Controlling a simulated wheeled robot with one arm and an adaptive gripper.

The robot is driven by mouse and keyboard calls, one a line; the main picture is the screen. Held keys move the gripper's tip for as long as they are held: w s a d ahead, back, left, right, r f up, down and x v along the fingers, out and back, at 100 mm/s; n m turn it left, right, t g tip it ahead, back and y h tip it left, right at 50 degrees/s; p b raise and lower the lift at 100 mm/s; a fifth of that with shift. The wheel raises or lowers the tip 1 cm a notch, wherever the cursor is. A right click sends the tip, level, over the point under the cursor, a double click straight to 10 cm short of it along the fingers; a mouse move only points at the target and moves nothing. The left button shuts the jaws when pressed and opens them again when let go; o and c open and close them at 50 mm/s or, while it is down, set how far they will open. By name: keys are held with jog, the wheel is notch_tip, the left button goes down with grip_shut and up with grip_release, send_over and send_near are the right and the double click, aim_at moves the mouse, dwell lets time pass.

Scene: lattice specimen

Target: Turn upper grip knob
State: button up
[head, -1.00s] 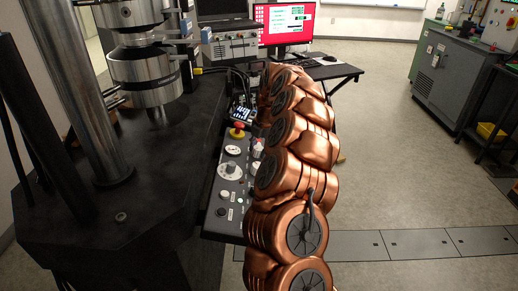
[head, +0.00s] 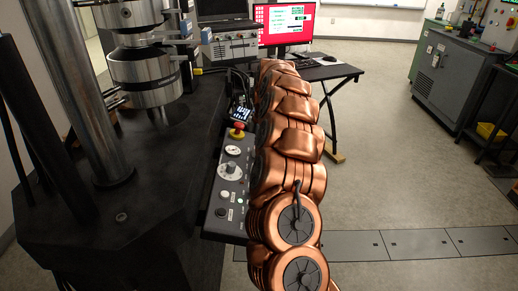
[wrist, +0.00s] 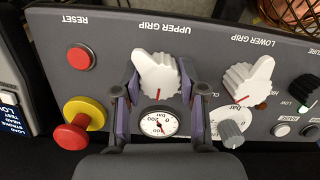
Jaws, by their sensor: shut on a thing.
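In the head view my copper arm hides the gripper and this knob. The control panel (head: 214,200) slopes along the machine's right side.
A similar white lower grip knob (wrist: 247,80) and a grey knob (wrist: 230,133) stand close to my right finger. A red mushroom button on a yellow base (wrist: 85,112) and a red reset button (wrist: 80,58) are at left.

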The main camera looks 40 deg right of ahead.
jog(key=m, duration=0.3)
jog(key=shift+d+m, duration=0.1)
jog(key=shift+m, duration=0.2)
jog(key=shift+m+g+y+p, duration=0.4)
jog(key=shift+m, duration=1.9)
jog(key=o, duration=1.1)
jog(key=shift+o, duration=0.2)
jog(key=shift+r, duration=0.1)
jog(key=shift+s+d+r, duration=0.1)
jog(key=shift+d+r, duration=0.05)
jog(key=shift+r, duration=1.05)
jog(key=shift+w+d+r, duration=0.1)
jog(key=shift+d+r, duration=0.1)
jog(key=shift+r, duration=1)
jog(key=shift+s+d+r, duration=0.1)
jog(key=shift+d+r, duration=0.05)
jog(key=shift+r, duration=1.05)
